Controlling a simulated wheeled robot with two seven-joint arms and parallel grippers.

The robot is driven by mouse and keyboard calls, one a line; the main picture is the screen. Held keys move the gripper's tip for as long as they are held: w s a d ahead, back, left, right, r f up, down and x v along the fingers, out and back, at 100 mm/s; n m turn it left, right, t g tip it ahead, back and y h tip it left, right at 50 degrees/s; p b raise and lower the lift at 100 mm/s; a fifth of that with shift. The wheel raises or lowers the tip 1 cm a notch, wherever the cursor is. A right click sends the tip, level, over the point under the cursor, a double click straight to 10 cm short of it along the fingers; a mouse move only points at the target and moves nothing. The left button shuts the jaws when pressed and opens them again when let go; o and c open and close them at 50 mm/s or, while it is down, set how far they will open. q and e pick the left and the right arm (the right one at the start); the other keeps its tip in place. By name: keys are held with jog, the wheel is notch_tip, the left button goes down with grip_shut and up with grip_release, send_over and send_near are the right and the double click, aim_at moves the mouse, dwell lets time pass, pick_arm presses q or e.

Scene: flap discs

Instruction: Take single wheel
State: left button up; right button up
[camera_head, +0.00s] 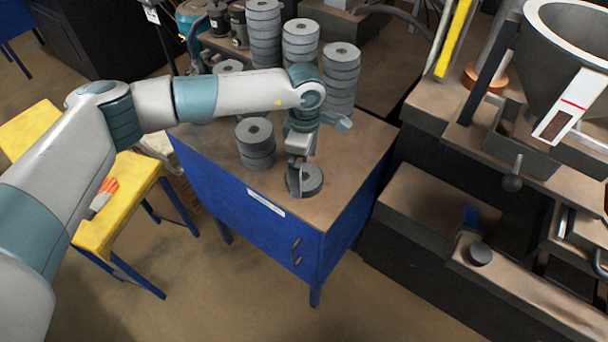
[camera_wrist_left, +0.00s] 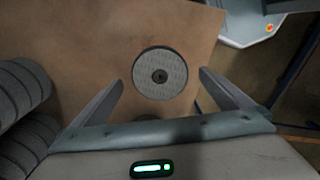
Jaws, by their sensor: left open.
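A single grey wheel (camera_head: 309,179) lies flat near the front of the blue cabinet's brown top. In the left wrist view the fingers of the left gripper (camera_wrist_left: 160,78) are spread wide with nothing held. Whether a finger touches the wheel cannot be told. My right gripper is not in view.
A short wheel stack (camera_head: 255,152) stands left of the single wheel. Taller stacks (camera_head: 340,72) stand behind, and wheel edges (camera_wrist_left: 15,95) show at left in the wrist view. A yellow table (camera_head: 85,235) is at left, a machine (camera_head: 450,180) at right. The cabinet top's front right (camera_head: 350,165) is clear.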

aim_at(304, 179)
pick_arm(q)
jog(key=shift+f+p, duration=0.45)
jog(key=shift+f, duration=0.95)
jog(key=c, duration=1.5)
jog(key=shift+w+r, duration=0.1)
jog(key=shift+c, duration=0.2)
